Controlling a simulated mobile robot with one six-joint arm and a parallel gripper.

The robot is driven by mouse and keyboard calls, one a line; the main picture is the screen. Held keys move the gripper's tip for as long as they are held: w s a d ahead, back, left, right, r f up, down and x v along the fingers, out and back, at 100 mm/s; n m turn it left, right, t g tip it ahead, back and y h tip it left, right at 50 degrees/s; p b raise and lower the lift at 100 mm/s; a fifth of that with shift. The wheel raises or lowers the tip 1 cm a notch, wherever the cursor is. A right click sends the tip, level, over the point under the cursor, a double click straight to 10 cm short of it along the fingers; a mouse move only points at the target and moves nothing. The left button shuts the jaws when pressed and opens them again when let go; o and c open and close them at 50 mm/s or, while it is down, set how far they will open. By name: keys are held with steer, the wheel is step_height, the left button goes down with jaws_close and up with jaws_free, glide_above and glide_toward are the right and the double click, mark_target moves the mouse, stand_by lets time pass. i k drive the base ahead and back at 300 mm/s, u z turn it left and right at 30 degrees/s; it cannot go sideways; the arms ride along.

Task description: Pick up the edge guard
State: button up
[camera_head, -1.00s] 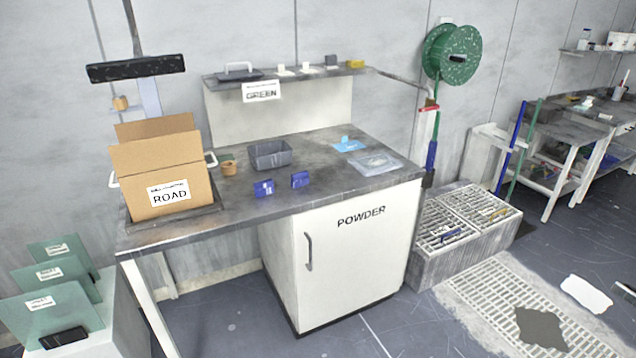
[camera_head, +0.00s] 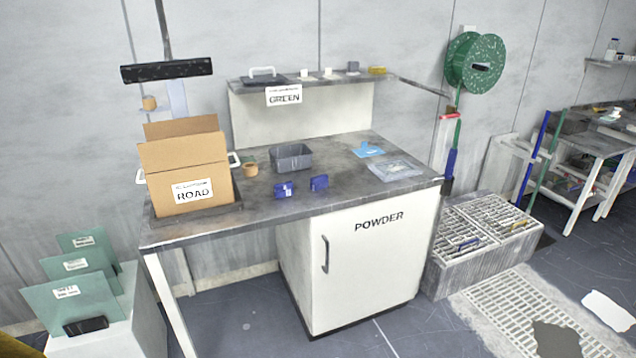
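I cannot tell for sure which thing is the edge guard. Two small dark blue pieces with pale labels, a left one (camera_head: 284,190) and a right one (camera_head: 319,183), stand near the front edge of the grey worktop (camera_head: 262,209). A flat light-blue piece (camera_head: 368,149) lies further back on the right. A black piece (camera_head: 86,326) sits by the green plates at lower left. My gripper is not in view.
An open cardboard box marked ROAD (camera_head: 215,193) stands at the worktop's left. A grey bin (camera_head: 291,157), a small brown pot (camera_head: 250,170) and a clear packet (camera_head: 397,169) share the top. A white POWDER cabinet (camera_head: 371,265) stands below. Floor in front looks mostly clear.

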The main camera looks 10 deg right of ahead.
mark_target(319, 182)
steer(key=u, duration=0.05)
steer(key=i, duration=0.9)
steer(key=z, duration=0.05)
steer(key=k, duration=0.2)
steer(key=u, duration=2.8)
